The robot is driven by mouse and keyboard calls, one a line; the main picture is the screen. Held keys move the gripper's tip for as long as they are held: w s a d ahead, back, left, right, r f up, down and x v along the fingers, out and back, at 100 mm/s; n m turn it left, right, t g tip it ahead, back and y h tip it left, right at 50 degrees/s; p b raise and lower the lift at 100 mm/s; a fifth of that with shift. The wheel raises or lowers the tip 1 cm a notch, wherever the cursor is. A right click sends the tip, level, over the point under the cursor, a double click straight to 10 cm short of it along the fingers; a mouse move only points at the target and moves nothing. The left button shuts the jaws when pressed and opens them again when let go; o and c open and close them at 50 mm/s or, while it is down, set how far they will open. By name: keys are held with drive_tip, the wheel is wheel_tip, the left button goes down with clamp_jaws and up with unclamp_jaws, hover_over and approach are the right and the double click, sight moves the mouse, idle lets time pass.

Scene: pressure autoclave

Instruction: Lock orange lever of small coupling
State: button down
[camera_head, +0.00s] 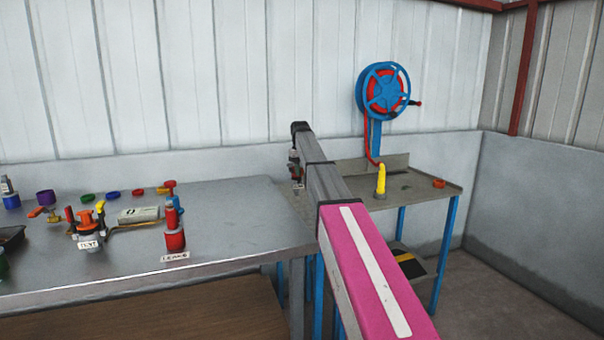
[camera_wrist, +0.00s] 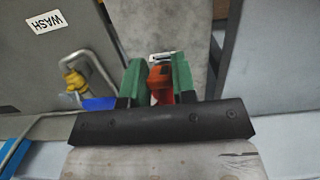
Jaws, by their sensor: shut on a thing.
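In the wrist view, my gripper (camera_wrist: 160,85) has its two green fingers closed on an orange-red part (camera_wrist: 160,78). Its colour fits the orange lever, but most of it is hidden between the fingers. A small pale metal piece (camera_wrist: 161,57) shows just beyond it. I cannot make out the body of the small coupling. In the head view, my arm reaches away from me over the gap between the tables. The wrist end hangs down near the right edge of the left table, and the fingers are too small to read there.
The grey left table (camera_head: 240,215) holds a red cylinder (camera_head: 175,238), a fitting with a yellow handle (camera_head: 100,207) and several coloured rings.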

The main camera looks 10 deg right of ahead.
idle(0.4)
drive_tip(key=c, duration=0.9)
unclamp_jaws()
